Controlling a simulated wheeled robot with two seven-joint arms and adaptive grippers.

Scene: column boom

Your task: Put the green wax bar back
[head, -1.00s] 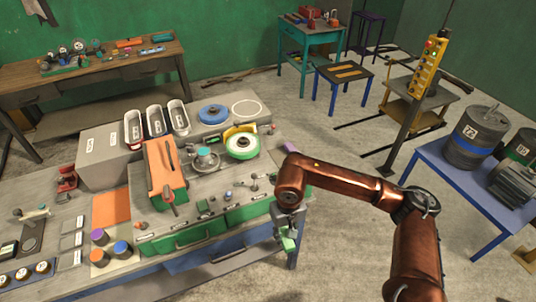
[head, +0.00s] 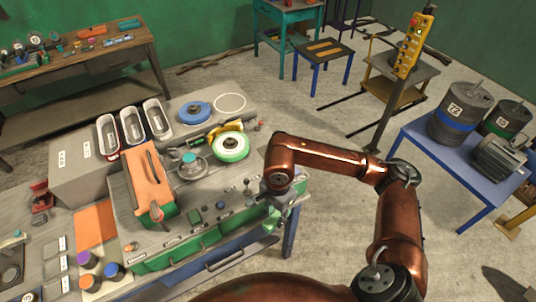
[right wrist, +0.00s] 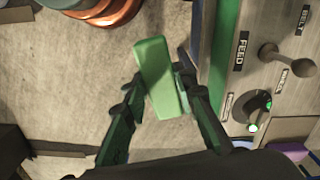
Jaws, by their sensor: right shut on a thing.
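The green wax bar (right wrist: 158,78) is held between the two fingers of my right gripper (right wrist: 160,90) in the right wrist view. It tilts slightly and sticks out past the fingertips, over the floor and beside the bench's green edge. In the head view my right gripper (head: 274,212) is at the right front corner of the workbench (head: 215,262). The bar is small and largely hidden there. My left gripper is not in view.
Control levers (right wrist: 280,60) are close right of the gripper. Drums (head: 460,112) stand on a blue table.

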